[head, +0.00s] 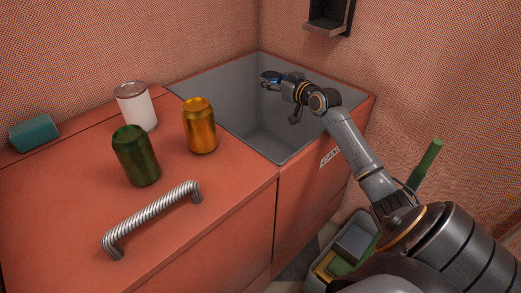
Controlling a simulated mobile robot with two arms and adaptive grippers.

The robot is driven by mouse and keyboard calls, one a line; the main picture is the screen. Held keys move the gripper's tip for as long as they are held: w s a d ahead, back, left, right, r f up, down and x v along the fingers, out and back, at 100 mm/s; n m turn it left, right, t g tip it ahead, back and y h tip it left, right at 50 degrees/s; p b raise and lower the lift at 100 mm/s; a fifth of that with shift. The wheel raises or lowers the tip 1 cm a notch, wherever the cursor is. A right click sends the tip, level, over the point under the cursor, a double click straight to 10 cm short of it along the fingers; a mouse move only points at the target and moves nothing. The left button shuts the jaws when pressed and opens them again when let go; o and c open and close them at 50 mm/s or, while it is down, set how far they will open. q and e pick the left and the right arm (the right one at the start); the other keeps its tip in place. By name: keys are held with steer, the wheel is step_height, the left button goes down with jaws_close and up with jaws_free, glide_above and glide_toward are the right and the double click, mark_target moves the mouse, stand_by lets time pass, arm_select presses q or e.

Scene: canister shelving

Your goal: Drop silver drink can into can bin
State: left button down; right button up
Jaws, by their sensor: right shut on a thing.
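My right gripper (272,80) is over the open grey can bin (230,102), which is set into the right end of the red counter. It is shut on the silver drink can, of which only a small, dark bluish bit can be made out at the fingertips. The rest of the can is hidden by the gripper or too small to tell. No other silver drink can shows on the counter. The visible part of the bin's inside looks empty. My left gripper is not in view.
On the counter left of the bin stand a green can (136,156), a gold can (200,127) and a white tin (135,107). A teal block (34,132) and a ridged metal handle (153,219) lie there too. A dark wall bracket (328,18) hangs above the bin's back.

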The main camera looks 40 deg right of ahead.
steer(key=o, duration=0.9)
steer(key=shift+s+a+r, duration=0.15)
steer(key=shift+s+r, duration=0.05)
steer(key=shift+s, duration=1.05)
steer(key=shift+s+a+r, duration=0.15)
steer(key=shift+s, duration=1.05)
steer(key=shift+s+a+r, duration=0.15)
steer(key=shift+s+r, duration=0.05)
steer(key=shift+s, duration=1.05)
steer(key=shift+r, duration=0.1)
